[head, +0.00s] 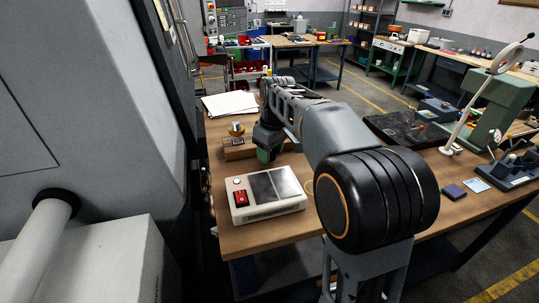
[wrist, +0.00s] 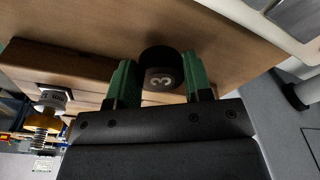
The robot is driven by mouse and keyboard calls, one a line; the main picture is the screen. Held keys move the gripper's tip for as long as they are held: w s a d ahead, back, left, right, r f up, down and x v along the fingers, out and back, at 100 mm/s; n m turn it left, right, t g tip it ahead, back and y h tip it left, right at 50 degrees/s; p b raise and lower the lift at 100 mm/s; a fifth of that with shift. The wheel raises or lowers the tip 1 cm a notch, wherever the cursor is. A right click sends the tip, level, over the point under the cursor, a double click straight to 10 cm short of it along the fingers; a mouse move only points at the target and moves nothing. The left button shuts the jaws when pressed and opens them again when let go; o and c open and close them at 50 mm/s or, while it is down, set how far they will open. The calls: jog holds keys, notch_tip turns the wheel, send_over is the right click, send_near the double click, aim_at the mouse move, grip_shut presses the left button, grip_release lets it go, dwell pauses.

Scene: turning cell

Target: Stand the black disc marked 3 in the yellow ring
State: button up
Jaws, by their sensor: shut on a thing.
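In the head view my gripper (head: 265,153) hangs over the bench, right of a wooden block and behind the white box; the disc cannot be made out there. A small part of a yellow ring (head: 309,187) shows on the bench right of the white box, mostly hidden behind my arm. The ring is not seen in the wrist view.
A white box with a red switch (head: 268,196) stands at the bench's front left. White papers (head: 230,104) lie farther back.

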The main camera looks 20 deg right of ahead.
jog(key=shift+f, duration=0.95)
jog(key=shift+s+f, duration=0.1)
jog(key=shift+f, duration=0.05)
jog(key=o, duration=0.8)
